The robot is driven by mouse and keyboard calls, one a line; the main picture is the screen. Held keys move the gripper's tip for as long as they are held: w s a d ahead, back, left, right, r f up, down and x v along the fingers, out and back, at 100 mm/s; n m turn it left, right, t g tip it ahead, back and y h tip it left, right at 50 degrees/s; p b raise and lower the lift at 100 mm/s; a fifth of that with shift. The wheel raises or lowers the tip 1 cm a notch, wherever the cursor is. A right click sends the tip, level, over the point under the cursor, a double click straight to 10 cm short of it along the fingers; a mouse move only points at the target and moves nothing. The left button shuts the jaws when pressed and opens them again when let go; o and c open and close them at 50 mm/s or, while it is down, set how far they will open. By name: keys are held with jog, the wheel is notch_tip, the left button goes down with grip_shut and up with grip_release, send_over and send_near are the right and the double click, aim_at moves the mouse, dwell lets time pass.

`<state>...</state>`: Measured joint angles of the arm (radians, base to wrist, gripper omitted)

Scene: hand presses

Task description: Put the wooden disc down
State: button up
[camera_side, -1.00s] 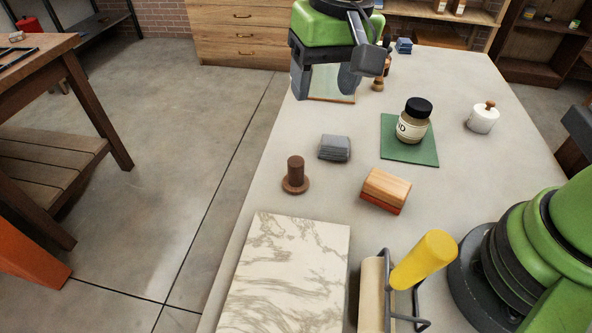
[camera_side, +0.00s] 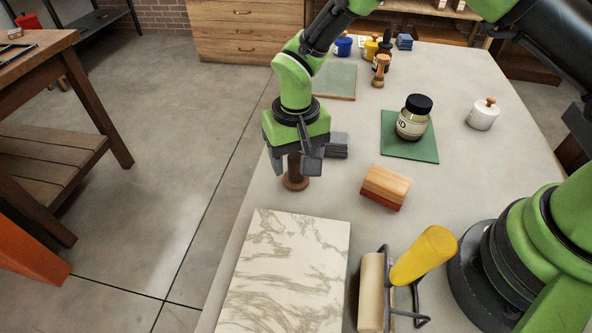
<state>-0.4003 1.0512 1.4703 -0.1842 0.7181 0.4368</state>
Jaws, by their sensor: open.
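The wooden disc (camera_side: 295,184) is dark brown with an upright round handle, and its base rests flat on the grey table. My gripper (camera_side: 296,168) is right above it, pointing down, with its fingers on both sides of the handle. The jaws are open. The top of the handle is hidden behind the fingers and the gripper body.
A marbled slab (camera_side: 285,270) lies in front of the disc. A grey block (camera_side: 337,146) sits close behind my gripper. A wood and red block (camera_side: 386,187) is to the right. A jar (camera_side: 413,118) stands on a green mat (camera_side: 424,151). A yellow-handled roller (camera_side: 424,256) is at front right.

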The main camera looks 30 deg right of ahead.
jog(key=shift+f, duration=0.9)
jog(key=c, duration=1.1)
jog(key=shift+r, duration=0.2)
